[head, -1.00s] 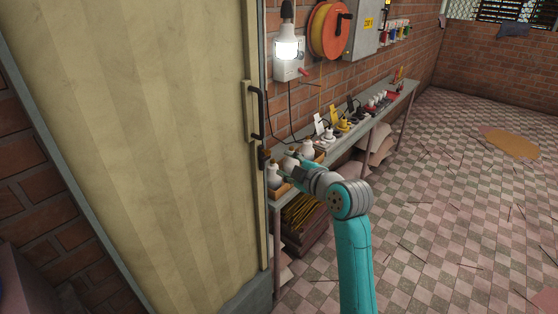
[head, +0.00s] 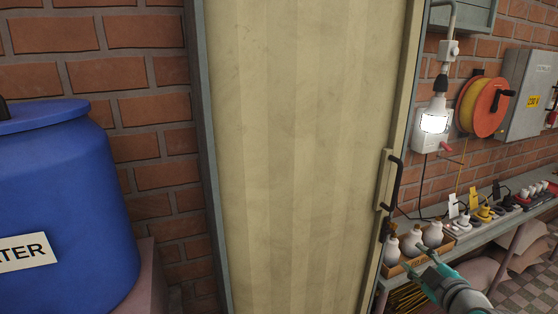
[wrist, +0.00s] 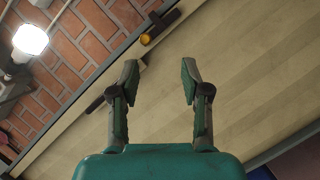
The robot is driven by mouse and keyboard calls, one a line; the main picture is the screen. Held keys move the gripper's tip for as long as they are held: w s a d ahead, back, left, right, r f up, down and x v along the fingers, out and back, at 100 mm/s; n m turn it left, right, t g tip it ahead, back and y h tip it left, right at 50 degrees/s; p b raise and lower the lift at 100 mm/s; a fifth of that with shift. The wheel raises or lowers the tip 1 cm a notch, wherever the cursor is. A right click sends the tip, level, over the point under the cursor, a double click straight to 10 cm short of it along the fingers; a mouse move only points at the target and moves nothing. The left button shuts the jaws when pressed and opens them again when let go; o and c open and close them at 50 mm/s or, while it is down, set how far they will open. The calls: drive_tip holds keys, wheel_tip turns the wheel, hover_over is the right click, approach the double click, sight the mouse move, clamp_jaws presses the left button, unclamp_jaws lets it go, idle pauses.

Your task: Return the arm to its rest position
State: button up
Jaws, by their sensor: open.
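My gripper (wrist: 160,85) is open and empty in the wrist view, its two fingers apart with the pale door behind them. In the head view my gripper (head: 424,268) is at the lower right, just in front of a wooden box with several white bulbs (head: 412,241). From this view I cannot tell whether it touches them. My teal arm enters from the bottom right, and most of it is out of the frame.
A cream door (head: 300,150) with a dark handle (head: 393,180) stands left of the gripper. A blue water barrel (head: 55,200) is at far left. A bench (head: 480,237) with plugs and sockets runs along the brick wall, under a lit bulb (head: 434,122) and an orange cable reel (head: 490,107).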

drive_tip(key=s+a+f+m+h, duration=0.1)
drive_tip(key=s+a+f+m, duration=0.2)
drive_tip(key=s+a+f, duration=0.5)
drive_tip(key=s+a+f+m, duration=0.3)
drive_tip(key=s+f+m, duration=0.1)
drive_tip(key=s+f, duration=0.75)
drive_tip(key=s+a+m, duration=0.1)
drive_tip(key=s+a, duration=0.2)
drive_tip(key=s, duration=1)
drive_tip(key=s+a+r+m+y, duration=0.1)
drive_tip(key=s+a+m, duration=0.1)
drive_tip(key=s, duration=1.2)
drive_tip(key=shift+a+r+g, duration=0.25)
drive_tip(key=shift+a+g, duration=0.05)
drive_tip(key=shift+a, duration=0.5)
